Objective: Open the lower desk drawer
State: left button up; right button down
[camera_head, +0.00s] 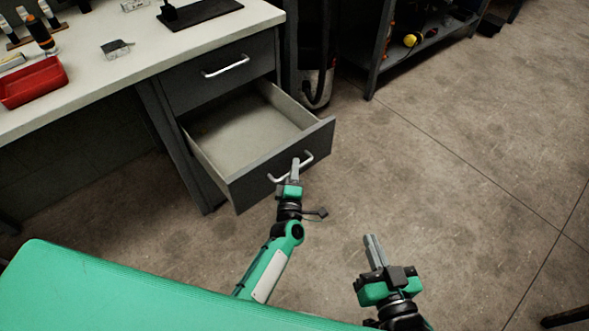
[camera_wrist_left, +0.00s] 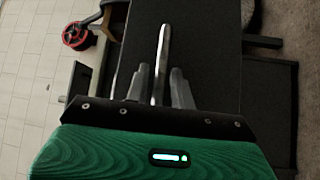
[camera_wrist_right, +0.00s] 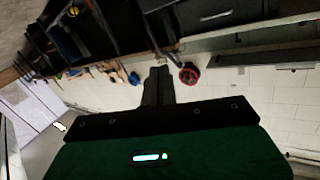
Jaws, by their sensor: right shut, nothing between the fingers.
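The lower desk drawer (camera_head: 285,158) is pulled well out from the desk, and its pale inside looks empty. Its silver bar handle (camera_head: 308,158) is on the dark front panel. My left gripper (camera_head: 295,170) is at this handle. In the left wrist view the handle (camera_wrist_left: 163,50) lies between the two fingers (camera_wrist_left: 159,75), which stand apart with a visible gap on each side of it. My right gripper (camera_head: 373,248) is over the floor to the right, away from the drawer. In the right wrist view its fingers (camera_wrist_right: 158,80) are together and empty.
The upper drawer (camera_head: 215,75) is closed. The desk top (camera_head: 130,65) holds a red tray (camera_head: 33,82) and small tools. A dark shelf unit (camera_head: 430,45) stands at the back. The floor (camera_head: 470,170) on the right is clear.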

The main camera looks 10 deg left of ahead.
pick_arm(q)
jog(key=shift+o, duration=0.5)
